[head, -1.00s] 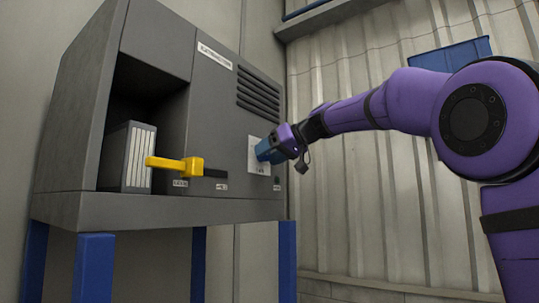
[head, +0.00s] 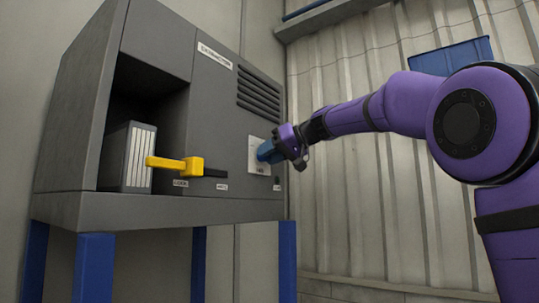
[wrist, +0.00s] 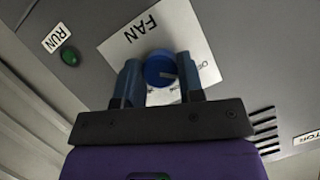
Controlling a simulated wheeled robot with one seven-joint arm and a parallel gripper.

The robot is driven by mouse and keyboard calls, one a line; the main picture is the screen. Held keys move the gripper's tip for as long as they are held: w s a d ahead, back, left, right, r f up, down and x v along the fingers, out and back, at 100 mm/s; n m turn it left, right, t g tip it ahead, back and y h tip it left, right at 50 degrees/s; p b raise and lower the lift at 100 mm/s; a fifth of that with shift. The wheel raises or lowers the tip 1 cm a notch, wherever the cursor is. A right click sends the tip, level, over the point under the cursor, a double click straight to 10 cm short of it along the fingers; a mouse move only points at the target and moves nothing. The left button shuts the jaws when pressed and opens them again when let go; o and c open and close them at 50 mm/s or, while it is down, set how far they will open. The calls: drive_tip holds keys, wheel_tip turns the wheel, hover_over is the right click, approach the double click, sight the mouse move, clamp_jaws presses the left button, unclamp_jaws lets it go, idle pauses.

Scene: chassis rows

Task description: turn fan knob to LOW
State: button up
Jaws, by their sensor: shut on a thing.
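The round blue fan knob (wrist: 159,68) sits on a pale plate marked FAN (wrist: 182,27) on the grey extractor housing (head: 215,120). In the wrist view my gripper (wrist: 158,74) has one blue finger on each side of the knob and is shut on it. A pale pointer line shows on the knob's face. Lettering beside the knob is partly hidden by a finger, and I cannot read the LOW mark. In the head view my gripper (head: 266,151) covers the knob at the plate.
A green RUN button (wrist: 69,56) is beside the plate. A yellow latch handle (head: 175,164) sticks out in front of a filter block (head: 130,157) in the open bay. Vent slots (head: 258,95) are above the plate. A corrugated wall (head: 345,210) stands behind.

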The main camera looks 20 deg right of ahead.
drive_tip(key=shift+w+d+f+m+g+y, duration=0.1)
drive_tip(key=shift+m+g+y, duration=0.1)
drive_tip(key=shift+m+y, duration=1.25)
drive_tip(key=shift+d+f+m+g+y, duration=0.15)
drive_tip(key=shift+m+y, duration=0.5)
drive_tip(key=shift+m, duration=1.6)
drive_tip(key=shift+a+r, duration=0.1)
drive_tip(key=o, duration=0.9)
drive_tip(key=v, duration=1.1)
drive_tip(key=shift+w, duration=0.1)
